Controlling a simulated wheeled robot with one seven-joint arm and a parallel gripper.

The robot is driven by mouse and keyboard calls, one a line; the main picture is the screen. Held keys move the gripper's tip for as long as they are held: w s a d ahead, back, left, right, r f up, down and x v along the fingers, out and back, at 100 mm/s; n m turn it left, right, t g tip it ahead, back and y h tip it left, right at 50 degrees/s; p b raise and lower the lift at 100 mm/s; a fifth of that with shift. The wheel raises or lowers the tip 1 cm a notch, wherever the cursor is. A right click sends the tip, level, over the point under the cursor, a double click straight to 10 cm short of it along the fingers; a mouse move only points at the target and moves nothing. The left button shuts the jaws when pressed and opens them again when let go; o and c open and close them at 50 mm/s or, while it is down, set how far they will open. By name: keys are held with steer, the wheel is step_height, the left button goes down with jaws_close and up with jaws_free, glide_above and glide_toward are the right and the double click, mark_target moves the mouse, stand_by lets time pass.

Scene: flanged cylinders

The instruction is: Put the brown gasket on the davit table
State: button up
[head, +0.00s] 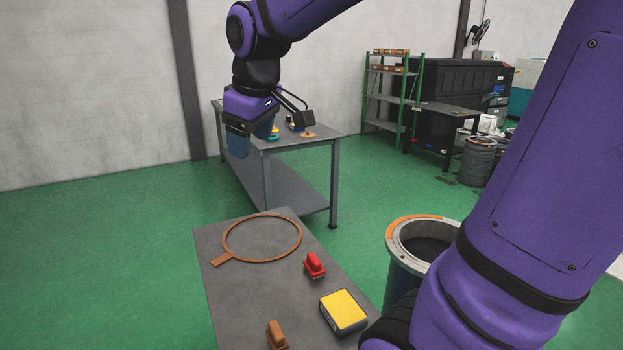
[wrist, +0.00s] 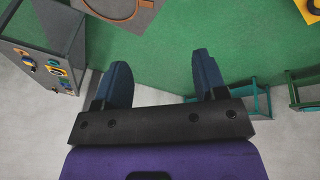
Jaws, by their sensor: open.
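The brown gasket (head: 221,260), a thin flat ring with a square tab, lies on the near grey table (head: 215,285) in the head view. In the wrist view part of the gasket (wrist: 146,4) shows at the top edge, its far side cut off. My gripper (head: 250,142) is open and empty, its blue fingers hanging in the air beyond the gasket, in front of the far grey bench (head: 290,143). In the wrist view my gripper (wrist: 162,62) has its fingers wide apart over bare floor. No label shows which table is the davit table.
A red-handled piece (head: 315,266), a yellow-topped box (head: 343,310) and a brown-handled piece (head: 277,336) stand on the near table. A flanged cylinder (head: 396,245) stands to its right. Small coloured items sit on the far bench. Green floor between the tables is clear.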

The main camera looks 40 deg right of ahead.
steer(key=s+f+m, duration=0.1)
steer(key=s+m, duration=0.1)
steer(key=s, duration=0.6)
steer(key=s+f+m+t, duration=0.1)
steer(key=s+m, duration=0.2)
steer(key=s, duration=0.5)
steer(key=shift+s+a+f, duration=0.25)
steer(key=shift+a+f, duration=0.05)
stand_by(0.5)
